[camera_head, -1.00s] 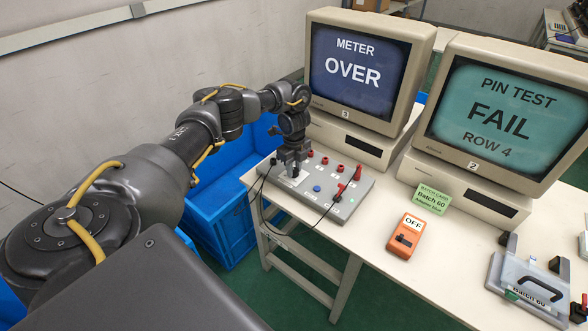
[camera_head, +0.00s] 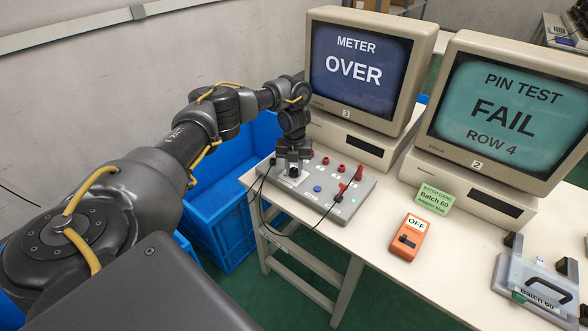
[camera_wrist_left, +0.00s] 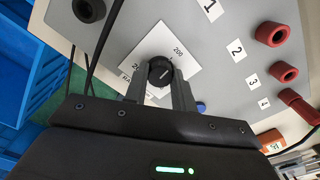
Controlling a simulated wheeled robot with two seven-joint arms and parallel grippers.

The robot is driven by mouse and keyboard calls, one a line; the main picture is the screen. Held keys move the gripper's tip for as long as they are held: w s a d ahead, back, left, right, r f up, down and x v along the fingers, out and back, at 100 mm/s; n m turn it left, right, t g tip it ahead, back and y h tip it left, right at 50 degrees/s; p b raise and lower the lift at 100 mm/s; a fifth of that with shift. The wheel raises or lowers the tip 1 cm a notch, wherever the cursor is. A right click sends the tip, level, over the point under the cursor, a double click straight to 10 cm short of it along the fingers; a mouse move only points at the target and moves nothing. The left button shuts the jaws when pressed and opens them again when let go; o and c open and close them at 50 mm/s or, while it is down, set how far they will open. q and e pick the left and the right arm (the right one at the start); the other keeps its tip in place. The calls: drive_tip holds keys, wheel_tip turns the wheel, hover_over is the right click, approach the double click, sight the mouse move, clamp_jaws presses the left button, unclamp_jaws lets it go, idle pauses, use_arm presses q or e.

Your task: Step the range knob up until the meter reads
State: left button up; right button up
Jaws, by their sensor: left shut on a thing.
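The grey meter box (camera_head: 345,205) lies on the left part of the table. Its black range knob (camera_wrist_left: 160,71) sits on a white scale plate in the left wrist view; a "200" mark shows, and other marks are partly covered. My left gripper (camera_head: 293,170) points down at the box. In the left wrist view its fingers (camera_wrist_left: 160,88) are shut on the knob from both sides. The meter screen (camera_head: 360,70) reads "METER OVER". My right gripper is not in view.
A second monitor (camera_head: 503,115) reads "PIN TEST FAIL ROW 4". An orange switch box (camera_head: 408,237) marked "OFF", a green "Batch 60" card (camera_head: 434,199) and a clear fixture (camera_head: 537,285) are on the table (camera_head: 375,255). Red sockets (camera_wrist_left: 272,34) and cables are near the knob. Blue crates (camera_head: 222,225) stand left.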

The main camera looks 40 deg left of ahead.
use_arm(q)
drive_tip(key=shift+a+m, duration=0.1)
drive_tip(key=shift+m, duration=0.5)
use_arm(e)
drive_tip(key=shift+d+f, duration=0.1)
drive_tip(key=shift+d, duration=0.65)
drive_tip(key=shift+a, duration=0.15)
use_arm(q)
drive_tip(key=o, duration=1)
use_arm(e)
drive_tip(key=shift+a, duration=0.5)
use_arm(q)
drive_tip(key=shift+r, duration=0.1)
